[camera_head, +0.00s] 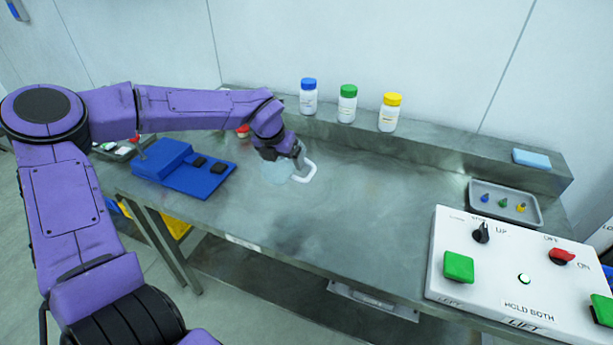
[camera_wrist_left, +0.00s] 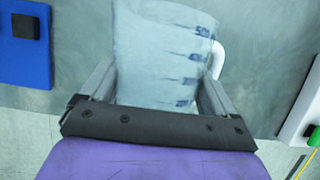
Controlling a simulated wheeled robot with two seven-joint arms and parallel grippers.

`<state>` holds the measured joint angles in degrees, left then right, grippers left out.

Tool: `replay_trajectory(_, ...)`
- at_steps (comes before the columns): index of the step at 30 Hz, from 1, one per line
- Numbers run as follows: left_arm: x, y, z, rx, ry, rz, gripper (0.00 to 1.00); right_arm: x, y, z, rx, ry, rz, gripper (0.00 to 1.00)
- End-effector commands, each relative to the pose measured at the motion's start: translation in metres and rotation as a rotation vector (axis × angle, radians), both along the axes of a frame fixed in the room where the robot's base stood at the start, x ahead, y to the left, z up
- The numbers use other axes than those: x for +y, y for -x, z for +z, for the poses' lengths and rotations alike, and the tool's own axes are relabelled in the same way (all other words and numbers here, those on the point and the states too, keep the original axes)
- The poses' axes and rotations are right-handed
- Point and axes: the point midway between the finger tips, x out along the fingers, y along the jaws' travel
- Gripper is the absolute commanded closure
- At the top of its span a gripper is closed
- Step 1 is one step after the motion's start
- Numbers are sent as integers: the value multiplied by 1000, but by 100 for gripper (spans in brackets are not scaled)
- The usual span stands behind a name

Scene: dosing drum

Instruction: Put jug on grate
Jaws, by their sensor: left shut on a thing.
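The jug (camera_head: 275,172) is pale and translucent with a white handle (camera_head: 306,172). In the head view it is at the middle of the steel bench, partly hidden by my left gripper (camera_head: 290,154). In the left wrist view, the jug (camera_wrist_left: 165,55) fills the space between the fingers of my left gripper (camera_wrist_left: 160,88), with dark marks down its side and the handle to the right. The gripper is shut on the jug's body. I cannot tell whether its base touches the bench. I cannot make out a grate. My right gripper is not in view.
A blue device (camera_head: 185,172) lies left of the jug. Bottles with blue (camera_head: 308,97), green (camera_head: 347,104) and yellow (camera_head: 390,112) caps stand on the rear ledge. A grey tray (camera_head: 541,213) and white control box (camera_head: 480,285) are at right. The middle bench is clear.

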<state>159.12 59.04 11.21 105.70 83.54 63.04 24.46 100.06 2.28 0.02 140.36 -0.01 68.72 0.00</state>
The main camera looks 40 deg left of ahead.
Motion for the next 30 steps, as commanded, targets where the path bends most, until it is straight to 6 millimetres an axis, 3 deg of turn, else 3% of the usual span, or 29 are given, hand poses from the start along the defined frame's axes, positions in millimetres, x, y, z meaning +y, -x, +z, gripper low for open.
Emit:
replay_trajectory(1,2,-10,3,3,-7,-3,42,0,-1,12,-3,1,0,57)
replay_trajectory(7,15,-50,-15,3,-10,-5,42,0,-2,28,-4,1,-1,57)
replay_trajectory(15,28,-89,-62,-2,-12,-7,42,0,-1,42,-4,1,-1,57)
replay_trajectory(20,31,-99,-76,-4,-10,-9,42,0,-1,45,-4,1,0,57)
replay_trajectory(25,31,-99,-103,-4,-9,-10,42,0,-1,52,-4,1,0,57)
replay_trajectory(30,31,-100,-106,-6,-8,-9,42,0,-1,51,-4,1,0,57)
